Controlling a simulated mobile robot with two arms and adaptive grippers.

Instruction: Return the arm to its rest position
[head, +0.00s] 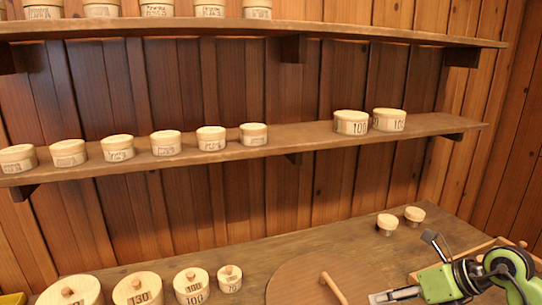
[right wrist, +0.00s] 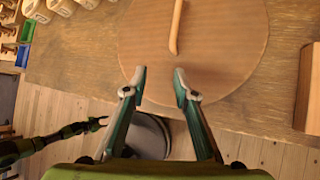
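My right gripper (head: 400,268) is at the lower right of the head view, over the worktop. It is open, with its two fingers spread apart. In the right wrist view its fingertips (right wrist: 160,76) are apart with nothing between them, over the near part of a round wooden disc (right wrist: 225,55). The disc's bar handle (right wrist: 176,28) lies beyond the fingertips. My left gripper (right wrist: 97,124) shows small and dark at the left of the right wrist view, clear of the worktop; whether it is open is unclear. It is not seen in the head view.
Several lidded round boxes with numbers (head: 138,290) stand at the worktop's left. Two small spools (head: 387,224) stand at its back right. A wooden tray (head: 480,250) is beside my right arm. Two wall shelves (head: 290,140) hold more round boxes. The back middle worktop is clear.

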